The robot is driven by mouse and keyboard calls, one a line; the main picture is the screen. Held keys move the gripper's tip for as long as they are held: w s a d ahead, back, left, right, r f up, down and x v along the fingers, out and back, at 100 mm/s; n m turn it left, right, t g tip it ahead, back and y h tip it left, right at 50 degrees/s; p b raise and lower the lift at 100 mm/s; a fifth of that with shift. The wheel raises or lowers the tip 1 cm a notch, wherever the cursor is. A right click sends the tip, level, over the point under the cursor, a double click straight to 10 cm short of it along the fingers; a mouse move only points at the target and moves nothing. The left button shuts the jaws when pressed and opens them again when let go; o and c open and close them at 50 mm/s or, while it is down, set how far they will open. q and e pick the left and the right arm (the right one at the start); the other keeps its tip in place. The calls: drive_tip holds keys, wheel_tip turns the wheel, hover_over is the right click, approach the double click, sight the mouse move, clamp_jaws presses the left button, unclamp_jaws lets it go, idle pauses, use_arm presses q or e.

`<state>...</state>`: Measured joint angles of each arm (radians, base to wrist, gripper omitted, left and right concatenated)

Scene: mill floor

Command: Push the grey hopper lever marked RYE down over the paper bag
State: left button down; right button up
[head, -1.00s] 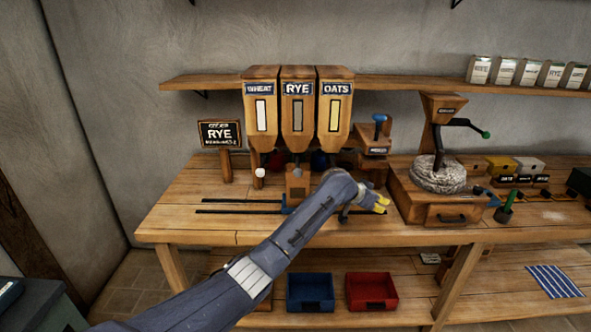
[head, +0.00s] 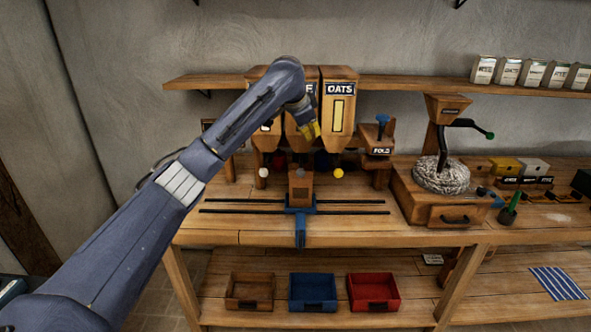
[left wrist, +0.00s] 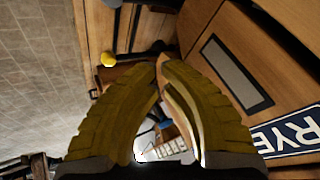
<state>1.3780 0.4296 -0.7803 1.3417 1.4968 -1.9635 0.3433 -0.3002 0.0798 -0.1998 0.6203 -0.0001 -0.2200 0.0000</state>
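The RYE hopper (head: 298,140) is the middle of three wooden hoppers, and its label is mostly hidden behind my left arm. Its grey-knobbed lever (head: 300,172) sticks out below it, just above the brown paper bag (head: 300,192). The bag stands on a blue carriage (head: 300,211). My left gripper (head: 312,132) is in front of the RYE hopper, above the grey knob and apart from it. In the left wrist view its yellow fingertips (left wrist: 159,64) meet with nothing seen between them. The RYE label (left wrist: 290,132) shows there at the right. My right gripper is out of view.
A white knob (head: 263,173) and a yellow knob (head: 339,173) flank the grey one; the yellow one also shows in the left wrist view (left wrist: 108,59). A mill (head: 430,205) stands to the right. Bins, including a red one (head: 373,291), sit on the lower shelf.

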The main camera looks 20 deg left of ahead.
use_arm(q)
drive_tip(key=shift+s+a+r+y, duration=0.15)
drive_tip(key=shift+a+r, duration=0.1)
drive_tip(key=shift+a, duration=0.2)
drive_tip(key=shift+s+a+r+y, duration=0.15)
drive_tip(key=shift+a+r, duration=0.1)
drive_tip(key=shift+a, duration=0.15)
drive_tip(key=shift+f, duration=0.1)
approach(301, 162)
drive_tip(key=shift+w+d+f, duration=0.45)
drive_tip(key=shift+d+f, duration=0.25)
drive_tip(key=shift+f, duration=0.05)
drive_tip(key=shift+w+d+f, duration=0.4)
drive_tip(key=shift+d+f, duration=0.35)
drive_tip(key=shift+f, duration=0.05)
drive_tip(key=shift+f, duration=0.15)
idle(0.5)
drive_tip(key=shift+f, duration=0.25)
